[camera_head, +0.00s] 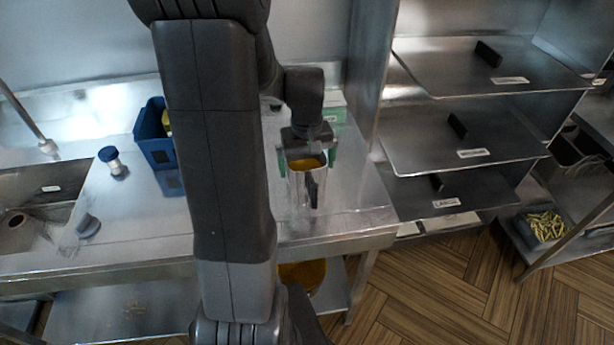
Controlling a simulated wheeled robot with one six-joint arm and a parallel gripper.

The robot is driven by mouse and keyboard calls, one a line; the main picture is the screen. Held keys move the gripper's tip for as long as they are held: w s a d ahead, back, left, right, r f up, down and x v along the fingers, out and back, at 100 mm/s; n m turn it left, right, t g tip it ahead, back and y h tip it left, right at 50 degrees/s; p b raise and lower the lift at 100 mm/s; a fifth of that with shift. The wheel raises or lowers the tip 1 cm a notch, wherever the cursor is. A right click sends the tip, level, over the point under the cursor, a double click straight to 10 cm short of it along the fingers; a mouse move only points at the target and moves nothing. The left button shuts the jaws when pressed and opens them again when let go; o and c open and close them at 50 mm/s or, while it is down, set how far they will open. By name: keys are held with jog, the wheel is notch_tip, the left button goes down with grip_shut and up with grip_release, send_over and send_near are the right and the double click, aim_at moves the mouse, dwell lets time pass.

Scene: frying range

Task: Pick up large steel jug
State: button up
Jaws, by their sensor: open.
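The large steel jug (301,188) stands upright near the front right of the steel counter. Its open top shows an orange-yellow inside, and a dark handle (312,190) faces the front. My gripper (308,160) is at the jug's rim, with green-tipped fingers spread to either side of it. The gripper is open. I cannot tell whether the fingers touch the jug. My arm hides part of the counter to the left of the jug.
A blue bin (153,135) and a blue-capped shaker (111,160) stand left on the counter (130,215). A green-white box (334,108) is behind the gripper. Steel shelves (450,135) rise at right, close to the counter's end. A sink (35,195) is far left.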

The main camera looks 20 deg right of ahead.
jog(key=shift+f, duration=0.55)
jog(key=c, duration=1.2)
jog(key=shift+r, duration=0.1)
jog(key=shift+r, duration=0.1)
